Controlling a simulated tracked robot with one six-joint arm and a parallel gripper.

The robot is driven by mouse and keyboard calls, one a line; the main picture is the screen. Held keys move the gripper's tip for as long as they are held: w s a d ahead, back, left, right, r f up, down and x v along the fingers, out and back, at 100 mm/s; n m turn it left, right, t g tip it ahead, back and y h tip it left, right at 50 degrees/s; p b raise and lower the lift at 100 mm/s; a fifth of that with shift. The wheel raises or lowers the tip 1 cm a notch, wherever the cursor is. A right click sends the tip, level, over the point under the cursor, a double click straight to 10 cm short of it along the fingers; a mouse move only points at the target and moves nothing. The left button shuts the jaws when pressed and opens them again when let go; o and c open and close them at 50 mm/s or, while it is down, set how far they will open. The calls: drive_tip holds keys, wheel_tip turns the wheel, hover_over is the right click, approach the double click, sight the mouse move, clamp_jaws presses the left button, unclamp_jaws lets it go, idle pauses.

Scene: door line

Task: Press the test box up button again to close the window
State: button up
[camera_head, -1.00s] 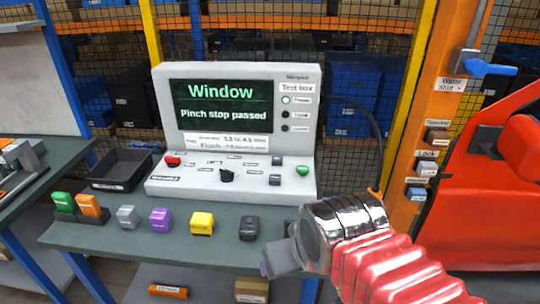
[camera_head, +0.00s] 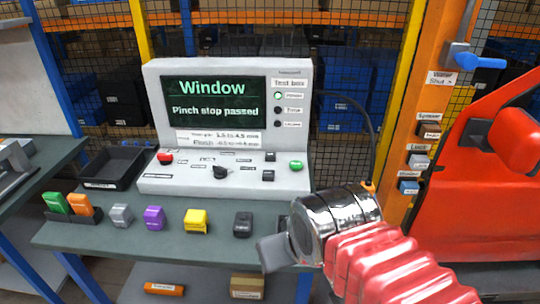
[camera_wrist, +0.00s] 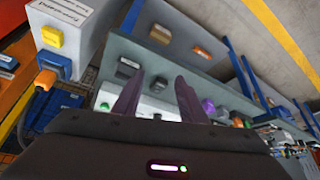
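The grey test box (camera_head: 228,181) stands upright at the back of the bench. Its screen (camera_head: 208,102) reads "Window" and "Pinch stop passed", and the top lamp (camera_head: 278,96) beside it is lit green. Two dark square buttons sit at the panel's right, a rear one (camera_head: 270,156) and a front one (camera_head: 268,175); their labels are too small to read. My gripper (camera_head: 270,253) is low at the bench's front right, apart from the box. In the wrist view its two dark fingers (camera_wrist: 157,98) stand apart with nothing between them. The window itself is not visible.
A red button (camera_head: 165,158), black knob (camera_head: 221,172) and green button (camera_head: 296,166) share the panel. Several coloured blocks, including a yellow one (camera_head: 196,221), line the bench front. A black tray (camera_head: 117,168) is left. An orange post (camera_head: 435,130) and red door (camera_head: 480,215) stand right.

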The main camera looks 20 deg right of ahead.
clamp_jaws()
idle(1.1)
